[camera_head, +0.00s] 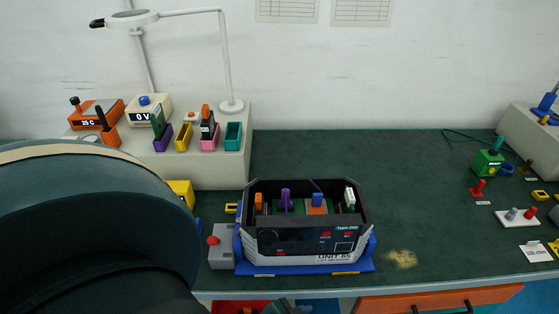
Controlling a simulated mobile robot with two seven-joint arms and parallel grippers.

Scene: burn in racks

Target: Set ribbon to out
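The open unit (300,262), labelled UNIT 65 and Type 250, stands on a blue base plate (262,269) near the front of the green bench. Inside it are an orange part (259,201), a purple part (286,199), an orange block with a blue top (317,203) and a green-and-white part (349,197). A thin purple strip (316,186) rises behind the orange block; it may be the ribbon, but its position setting is too small to tell. Neither gripper shows. A large dark link of mine covers the lower left.
A grey box with a red knob (221,252) stands left of the unit. A raised shelf (222,171) at back left bears coloured bins, meters and a lamp (228,60). A green device (487,163) and small parts sit at right. The bench centre-right (340,150) is clear.

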